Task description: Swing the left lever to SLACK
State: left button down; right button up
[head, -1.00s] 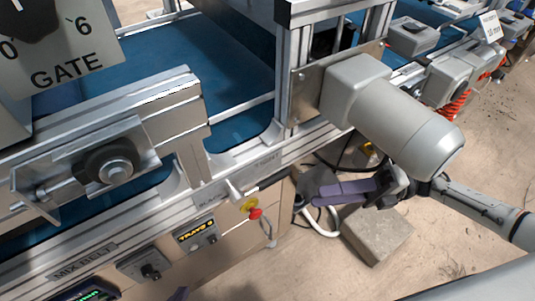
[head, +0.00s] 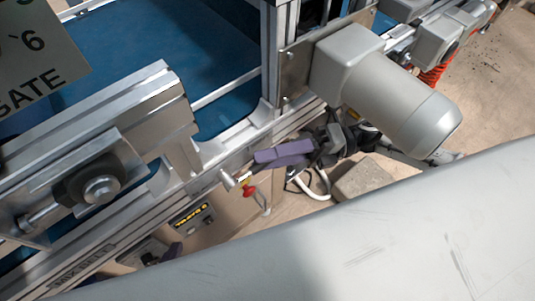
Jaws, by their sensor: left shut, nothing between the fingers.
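A red stop button (head: 249,190) sits below the lever. A yellow-lettered counter panel (head: 193,219) is at the lower left. A tensioner knob (head: 97,186) is on the left rail. My pale arm link covers the lower right.

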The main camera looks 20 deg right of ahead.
jog(key=shift+a, duration=0.1)
grip_shut()
